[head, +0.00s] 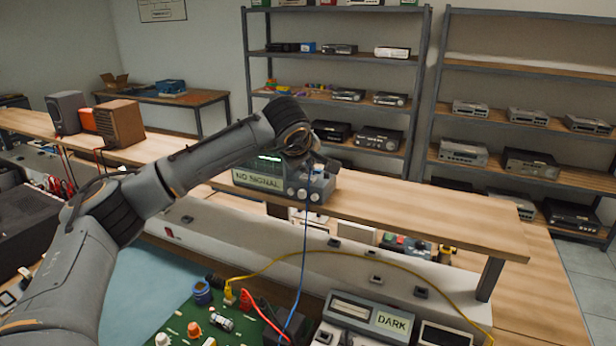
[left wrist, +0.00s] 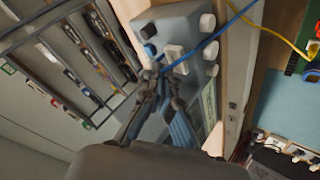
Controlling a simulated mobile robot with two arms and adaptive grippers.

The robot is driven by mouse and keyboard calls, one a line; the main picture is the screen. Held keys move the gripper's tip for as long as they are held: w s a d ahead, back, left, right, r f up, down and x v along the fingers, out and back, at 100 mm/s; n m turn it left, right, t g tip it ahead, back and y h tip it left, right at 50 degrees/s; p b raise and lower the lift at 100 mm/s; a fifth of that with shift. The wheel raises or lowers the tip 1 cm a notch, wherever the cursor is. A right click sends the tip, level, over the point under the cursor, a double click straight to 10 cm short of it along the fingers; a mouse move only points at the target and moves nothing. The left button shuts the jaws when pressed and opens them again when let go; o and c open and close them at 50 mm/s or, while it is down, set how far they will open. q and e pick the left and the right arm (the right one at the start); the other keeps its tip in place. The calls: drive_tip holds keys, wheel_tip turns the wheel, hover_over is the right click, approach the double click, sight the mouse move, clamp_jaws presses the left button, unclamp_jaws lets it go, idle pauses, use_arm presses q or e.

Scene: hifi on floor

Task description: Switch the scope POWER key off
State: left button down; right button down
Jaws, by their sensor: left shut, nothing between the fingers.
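The scope (head: 258,178) stands on the raised wooden shelf, with a green trace on its screen and a "NO SIGNAL" label below. My left gripper (head: 308,165) is in front of its right-hand control panel and hides part of it. In the left wrist view the panel (left wrist: 185,30) shows white round knobs, a white square key (left wrist: 173,52) and a dark blue round part (left wrist: 150,50). My left gripper (left wrist: 160,75) is shut and empty, its tips close to the square key; I cannot tell whether they touch. No POWER marking is readable. My right gripper is not in view.
A blue cable (head: 304,245) hangs from the scope's panel to the bench. A yellow cable (head: 340,251) arches over the bench from a green circuit board (head: 205,318). A meter labelled "DARK" (head: 368,318) stands at the front. The shelf (head: 430,212) is clear right of the scope.

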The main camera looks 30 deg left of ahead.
sight(307, 178)
use_arm(q)
drive_tip(key=shift+f, duration=0.1)
drive_tip(key=shift+f+b, duration=0.35)
drive_tip(key=shift+b, duration=0.05)
idle(0.4)
drive_tip(key=shift+r+p, duration=0.3)
drive_tip(key=shift+r, duration=0.2)
drive_tip(key=shift+r+p, duration=2.05)
drive_tip(key=shift+r, duration=1)
drive_tip(key=shift+f, duration=0.1)
